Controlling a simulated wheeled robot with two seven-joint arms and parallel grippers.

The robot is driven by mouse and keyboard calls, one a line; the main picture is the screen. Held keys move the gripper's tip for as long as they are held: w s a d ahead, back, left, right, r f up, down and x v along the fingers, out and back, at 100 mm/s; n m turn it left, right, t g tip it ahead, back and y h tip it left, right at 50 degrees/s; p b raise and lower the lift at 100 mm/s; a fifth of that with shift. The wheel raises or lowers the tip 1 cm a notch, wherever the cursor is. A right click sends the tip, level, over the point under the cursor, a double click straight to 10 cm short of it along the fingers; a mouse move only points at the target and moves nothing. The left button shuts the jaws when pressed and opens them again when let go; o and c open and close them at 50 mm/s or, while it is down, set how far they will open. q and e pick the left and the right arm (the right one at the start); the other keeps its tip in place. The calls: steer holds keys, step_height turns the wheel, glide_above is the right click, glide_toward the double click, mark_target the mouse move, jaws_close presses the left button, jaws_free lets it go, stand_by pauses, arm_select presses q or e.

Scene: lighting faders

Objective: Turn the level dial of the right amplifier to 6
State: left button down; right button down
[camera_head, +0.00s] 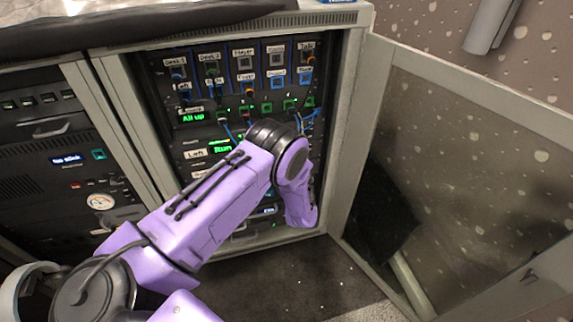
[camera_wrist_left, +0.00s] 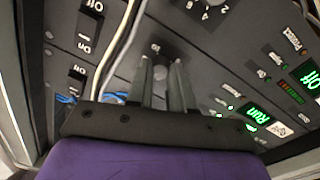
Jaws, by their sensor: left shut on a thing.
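The right amplifier is in the open rack (camera_head: 335,130), but my purple left arm (camera_head: 215,205) covers that part in the head view, so I cannot pick out its dial there. In the left wrist view my left gripper (camera_wrist_left: 162,85) has its two fingers close together against the dark front panel (camera_wrist_left: 185,50). They are shut on what looks like a dial, mostly hidden between and behind them. A small numeral, seemingly 10, shows just beyond the fingertips. The dial's pointer and setting cannot be read. My right gripper is in neither view.
A green "Run" display (camera_wrist_left: 258,115) lies right of the fingers. Switches marked On and Off (camera_wrist_left: 85,45) and pale cables (camera_wrist_left: 120,45) lie left. The glazed rack door (camera_head: 460,150) stands open at right. A second rack (camera_head: 60,150) adjoins at left.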

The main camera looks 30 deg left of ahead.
arm_select(q)
steer(key=shift+f+m, duration=0.1)
steer(key=shift+m, duration=0.2)
steer(key=c, duration=1)
jaws_free()
steer(key=p+v, duration=0.1)
steer(key=v, duration=0.9)
steer(key=shift+s+d, duration=0.2)
steer(key=shift+s, duration=0.1)
